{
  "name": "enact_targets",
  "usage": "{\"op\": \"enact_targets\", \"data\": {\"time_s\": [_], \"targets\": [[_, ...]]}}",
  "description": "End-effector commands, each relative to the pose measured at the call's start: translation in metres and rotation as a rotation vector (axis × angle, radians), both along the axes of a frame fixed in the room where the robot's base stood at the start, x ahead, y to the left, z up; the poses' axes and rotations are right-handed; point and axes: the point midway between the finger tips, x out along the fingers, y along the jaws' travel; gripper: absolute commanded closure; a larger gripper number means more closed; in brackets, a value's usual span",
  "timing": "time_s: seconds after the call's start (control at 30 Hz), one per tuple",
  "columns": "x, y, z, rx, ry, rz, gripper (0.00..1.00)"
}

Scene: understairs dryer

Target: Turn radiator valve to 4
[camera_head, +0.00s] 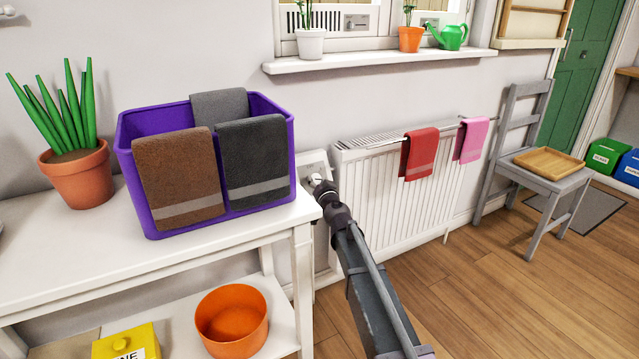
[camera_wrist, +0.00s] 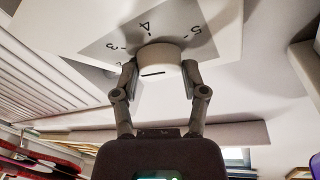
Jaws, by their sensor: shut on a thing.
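The radiator valve is a round white knob (camera_wrist: 157,66) on a grey dial plate (camera_wrist: 112,36) with the numbers 3, 4 and 5 showing in the wrist view. The 4 is behind the knob, slightly left of its middle; the 5 is to its right and the 3 to its left. A short dark line shows on the knob's near face. My gripper (camera_wrist: 159,78) is shut on the knob, one finger on each side. In the head view, the knob (camera_head: 316,179) is partly hidden by my gripper (camera_head: 322,187), left of the white radiator (camera_head: 375,192).
A white table (camera_head: 250,226) with a purple bin (camera_head: 265,192) of towels and a potted plant (camera_head: 80,180) stands close left of my arm. Red (camera_head: 420,154) and pink (camera_head: 471,140) towels hang at the radiator. A grey chair (camera_head: 545,180) stands right; the wooden floor between is clear.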

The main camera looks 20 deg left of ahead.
Motion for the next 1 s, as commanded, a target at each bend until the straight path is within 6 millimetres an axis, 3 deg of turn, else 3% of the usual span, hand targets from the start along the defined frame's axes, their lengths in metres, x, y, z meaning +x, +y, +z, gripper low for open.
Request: {"op": "enact_targets", "data": {"time_s": [0.37,0.4,0.5,1.0], "targets": [[0.0001,0.002,-0.0003,0.0,0.001,0.003,0.91],[0.0001,0.002,-0.0003,0.0,0.001,0.003,0.38],[0.0,0.0016,-0.0003,0.001,0.001,0.001,0.08],[-0.0018,-0.0013,-0.0002,0.0,0.001,-0.001,0.08]]}}
